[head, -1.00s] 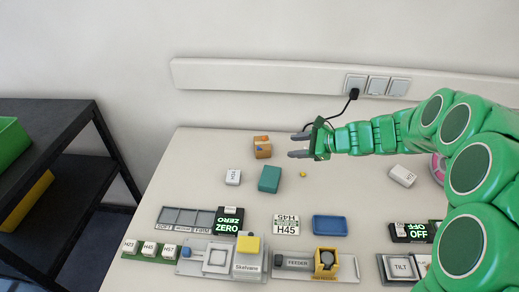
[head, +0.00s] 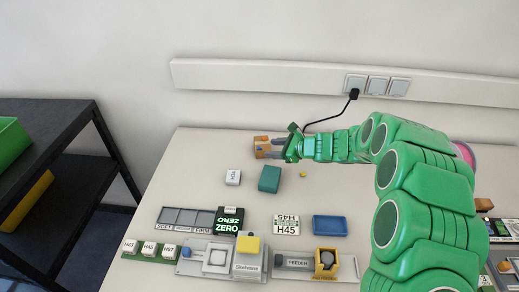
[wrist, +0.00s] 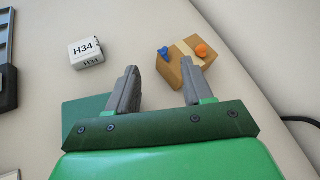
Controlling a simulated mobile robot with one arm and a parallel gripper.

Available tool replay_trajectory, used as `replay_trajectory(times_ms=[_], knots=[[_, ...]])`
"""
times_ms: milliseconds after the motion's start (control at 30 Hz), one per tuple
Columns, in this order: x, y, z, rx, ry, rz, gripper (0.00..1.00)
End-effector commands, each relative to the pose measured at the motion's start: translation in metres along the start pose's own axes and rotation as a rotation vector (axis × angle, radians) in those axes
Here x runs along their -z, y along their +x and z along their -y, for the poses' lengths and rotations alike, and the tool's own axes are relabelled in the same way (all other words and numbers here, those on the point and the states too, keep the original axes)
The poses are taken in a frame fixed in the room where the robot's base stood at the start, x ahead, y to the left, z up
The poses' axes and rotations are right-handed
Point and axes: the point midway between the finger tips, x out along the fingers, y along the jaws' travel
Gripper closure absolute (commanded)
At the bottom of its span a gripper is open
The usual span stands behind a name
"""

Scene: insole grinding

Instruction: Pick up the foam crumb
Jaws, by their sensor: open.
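A small yellow-orange lump (head: 303,174), which looks like the foam crumb, lies on the table right of the teal block (head: 269,178). It does not show in the wrist view. My gripper (head: 273,148) is open at the back of the table, its fingers by a tan box (head: 260,147). In the wrist view the gripper (wrist: 162,72) has nothing between its fingertips. The tan box (wrist: 177,78) is beyond the right finger, which hides part of it. An orange ball (wrist: 201,50) and a blue piece (wrist: 163,52) show at the box's top.
A white H34 block (head: 233,177) stands left of the teal block. A black cable (head: 330,119) runs behind my gripper.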

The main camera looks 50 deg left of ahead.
Motion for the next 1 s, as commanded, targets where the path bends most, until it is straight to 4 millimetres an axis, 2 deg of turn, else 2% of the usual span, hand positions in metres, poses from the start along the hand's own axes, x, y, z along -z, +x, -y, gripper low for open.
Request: replay_trajectory(times_ms=[167,500,800,867,1000], knots=[[0.003,0.010,0.001,-0.003,0.000,-0.002,0.49],[0.004,0.046,0.006,-0.001,-0.001,0.000,0.49],[0.004,0.051,0.006,-0.001,0.000,0.000,0.49],[0.004,0.051,0.006,-0.001,0.000,0.000,0.57],[0.004,0.051,0.006,-0.001,0.000,0.000,0.78]])
